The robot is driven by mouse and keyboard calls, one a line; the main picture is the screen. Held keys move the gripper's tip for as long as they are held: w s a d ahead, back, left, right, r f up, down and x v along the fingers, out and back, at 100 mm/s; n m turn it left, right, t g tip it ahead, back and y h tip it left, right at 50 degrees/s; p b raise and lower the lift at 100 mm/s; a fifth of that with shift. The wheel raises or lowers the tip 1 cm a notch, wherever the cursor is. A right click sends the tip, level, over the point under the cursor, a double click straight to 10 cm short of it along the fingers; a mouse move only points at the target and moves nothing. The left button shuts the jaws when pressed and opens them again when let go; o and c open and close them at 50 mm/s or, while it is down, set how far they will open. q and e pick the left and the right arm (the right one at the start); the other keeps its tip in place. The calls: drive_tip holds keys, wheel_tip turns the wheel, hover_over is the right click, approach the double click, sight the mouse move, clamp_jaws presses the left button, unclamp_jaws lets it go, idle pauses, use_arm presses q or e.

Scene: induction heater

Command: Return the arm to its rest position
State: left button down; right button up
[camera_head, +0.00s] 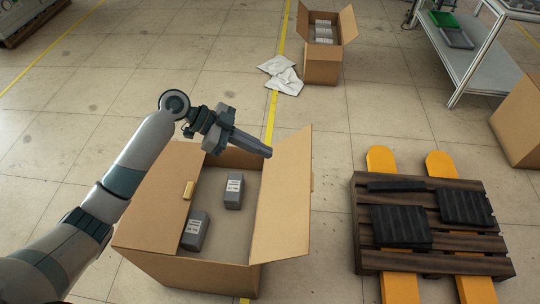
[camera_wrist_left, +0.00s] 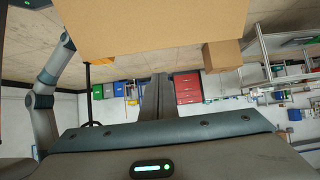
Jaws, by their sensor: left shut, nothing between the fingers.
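My left arm comes in from the left in the head view. Its gripper (camera_head: 254,146) is shut and empty, held above the far part of an open cardboard box (camera_head: 205,272) and pointing right. The shut fingers also show in the left wrist view (camera_wrist_left: 157,97). Two grey boxes with white labels lie inside the cardboard box: one (camera_head: 234,190) near the middle, one (camera_head: 195,231) at the near left. My right gripper is not in view.
A wooden pallet (camera_head: 434,262) with black pads (camera_head: 401,227) rests over yellow forks (camera_head: 400,288) at the right. Another open box (camera_head: 322,71) stands at the back beside white crumpled sheets (camera_head: 282,74). A metal table (camera_head: 478,62) stands at the back right.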

use_arm(q)
drive_tip(key=shift+a+r, duration=0.2)
idle(0.5)
